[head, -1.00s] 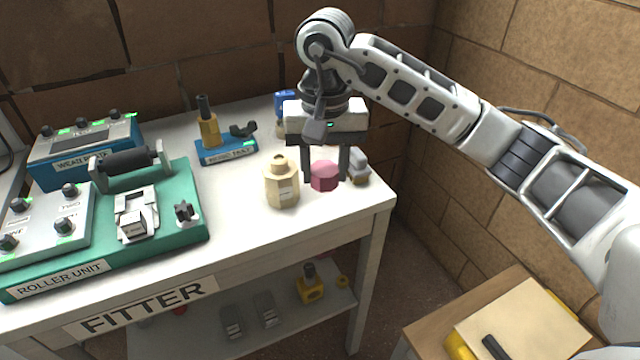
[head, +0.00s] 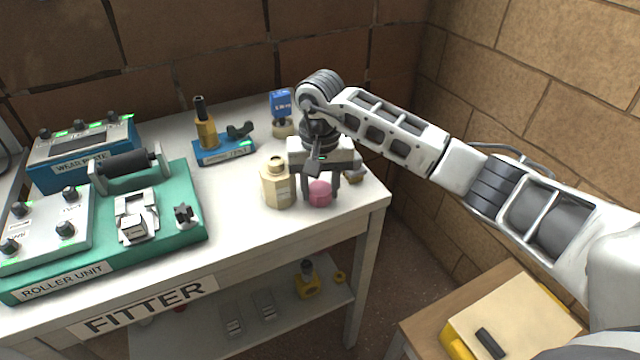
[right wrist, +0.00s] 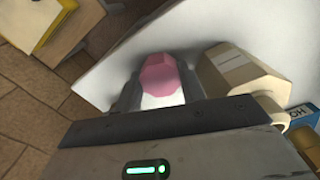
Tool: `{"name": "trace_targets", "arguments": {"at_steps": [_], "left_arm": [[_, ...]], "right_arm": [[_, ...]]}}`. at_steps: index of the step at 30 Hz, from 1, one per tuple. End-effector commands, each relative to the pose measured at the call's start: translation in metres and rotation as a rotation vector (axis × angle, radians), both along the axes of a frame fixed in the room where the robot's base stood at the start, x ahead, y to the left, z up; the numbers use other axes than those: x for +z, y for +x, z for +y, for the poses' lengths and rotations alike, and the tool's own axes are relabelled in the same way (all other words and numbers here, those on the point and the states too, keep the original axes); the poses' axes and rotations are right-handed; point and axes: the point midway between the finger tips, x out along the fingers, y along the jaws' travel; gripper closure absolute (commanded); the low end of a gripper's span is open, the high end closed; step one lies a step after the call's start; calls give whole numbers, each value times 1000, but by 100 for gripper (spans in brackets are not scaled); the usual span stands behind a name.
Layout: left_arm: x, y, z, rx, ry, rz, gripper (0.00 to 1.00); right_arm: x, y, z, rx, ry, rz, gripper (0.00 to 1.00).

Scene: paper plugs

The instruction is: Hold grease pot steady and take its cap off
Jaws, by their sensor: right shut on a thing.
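A beige faceted pot (head: 278,188) with a pale label and a narrow round neck stands upright near the bench's front right. It also shows in the right wrist view (right wrist: 240,72). A pink faceted piece (head: 319,194) is just right of the pot. My right gripper (head: 320,191) reaches down over this piece and is shut on it, with one finger on each side. The piece also shows between the fingers in the right wrist view (right wrist: 160,76). I cannot tell whether it touches the bench top or whether it is the pot's cap. My left gripper is out of view.
A green roller unit (head: 185,232) and a blue box (head: 60,170) fill the bench's left. A blue base with a yellow bottle (head: 206,132) and a small blue-topped item (head: 281,103) stand behind the pot. Bare bench lies left of the pot. A stool (head: 415,335) is lower right.

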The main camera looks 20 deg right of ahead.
Motion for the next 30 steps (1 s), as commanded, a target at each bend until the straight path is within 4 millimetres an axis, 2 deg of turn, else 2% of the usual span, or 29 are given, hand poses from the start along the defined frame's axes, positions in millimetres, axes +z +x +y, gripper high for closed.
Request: {"name": "trace_targets", "arguments": {"at_steps": [4,5,6,14,17,18,23,30], "left_arm": [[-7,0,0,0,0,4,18],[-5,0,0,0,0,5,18],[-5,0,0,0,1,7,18],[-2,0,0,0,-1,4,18],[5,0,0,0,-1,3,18],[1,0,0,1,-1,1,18],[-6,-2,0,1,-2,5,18],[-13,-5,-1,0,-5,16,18]], "right_arm": [[-6,0,0,0,-1,-1,88],[-4,0,0,0,-1,-1,55],[-4,0,0,0,-1,-1,51],[-3,0,0,0,0,0,51],[4,0,0,0,1,1,51],[6,1,0,0,0,-2,51],[34,1,0,1,-1,-6,51],[87,1,0,-1,-1,-5,51]]}}
